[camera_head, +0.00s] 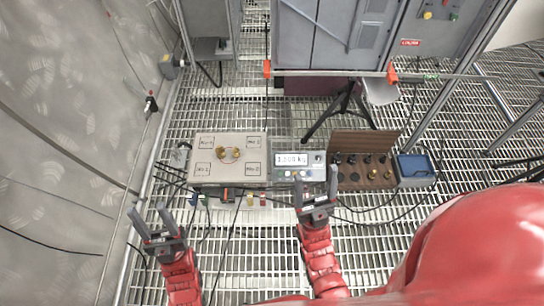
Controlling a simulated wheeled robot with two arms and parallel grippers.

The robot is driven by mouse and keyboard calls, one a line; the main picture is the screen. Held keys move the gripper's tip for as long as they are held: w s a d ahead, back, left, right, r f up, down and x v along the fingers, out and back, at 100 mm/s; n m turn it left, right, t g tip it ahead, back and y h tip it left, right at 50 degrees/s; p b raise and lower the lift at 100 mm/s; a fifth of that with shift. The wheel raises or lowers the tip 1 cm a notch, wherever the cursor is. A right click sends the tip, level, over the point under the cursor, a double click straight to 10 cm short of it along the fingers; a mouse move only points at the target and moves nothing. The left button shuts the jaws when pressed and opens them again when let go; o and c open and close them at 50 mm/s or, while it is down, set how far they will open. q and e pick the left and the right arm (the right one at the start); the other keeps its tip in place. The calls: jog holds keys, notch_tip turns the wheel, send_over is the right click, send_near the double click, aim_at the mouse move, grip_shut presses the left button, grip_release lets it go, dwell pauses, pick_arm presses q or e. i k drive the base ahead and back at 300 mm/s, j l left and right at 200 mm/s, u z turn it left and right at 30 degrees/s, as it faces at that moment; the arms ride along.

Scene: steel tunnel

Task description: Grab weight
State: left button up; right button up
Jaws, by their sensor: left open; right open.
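Brass-coloured weights (228,154) sit near the middle of a pale board (203,179) with labelled corner squares. A wooden weight box (347,145) with its lid up holds several dark and brass weights (372,174) to the right. My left gripper (154,221) is open and empty at the lower left, apart from the board. My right gripper (317,189) is open, in front of the scale and left of the weight box. I cannot tell whether it touches anything.
A blue case (413,168) stands right of the weight box. Several small coloured items (250,199) lie along the board's front edge. Black cables run across the grated floor (255,245). A black tripod (338,112) and grey cabinets (330,40) stand behind. A grey wall (70,120) bounds the left.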

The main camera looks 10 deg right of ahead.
aim_at(236, 151)
jog(key=i+j, duration=0.2)
jog(key=i, duration=0.3)
jog(key=i+j, duration=0.15)
jog(key=i, duration=0.4)
jog(key=i+j+u, duration=0.1)
jog(key=i, duration=0.4)
jog(key=j, duration=0.1)
